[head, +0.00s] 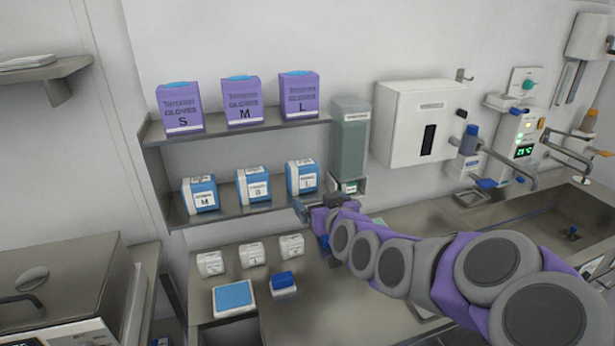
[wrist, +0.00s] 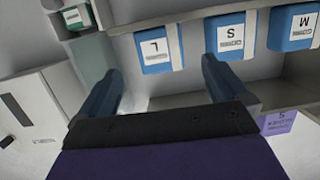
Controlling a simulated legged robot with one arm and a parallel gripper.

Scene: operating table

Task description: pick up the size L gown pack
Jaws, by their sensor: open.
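The size L gown pack (head: 302,176) is a blue and white box at the right end of the middle shelf. It also shows in the wrist view (wrist: 156,46), upside down, with its L label in sight. The S pack (head: 253,186) and the M pack (head: 200,194) stand to its left on that shelf. My gripper (head: 312,222) is in front of and a little below the L pack in the head view. In the wrist view its two fingers (wrist: 162,75) are spread, with the L pack beyond the gap between them. The gripper is empty and apart from the pack.
Purple glove boxes (head: 242,102) stand on the top shelf. A dispenser (head: 349,140) hangs close to the right of the shelves, by a white wall unit (head: 418,122). Small white packs (head: 252,254), a blue-topped box (head: 234,298) and a blue item (head: 284,283) sit below.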

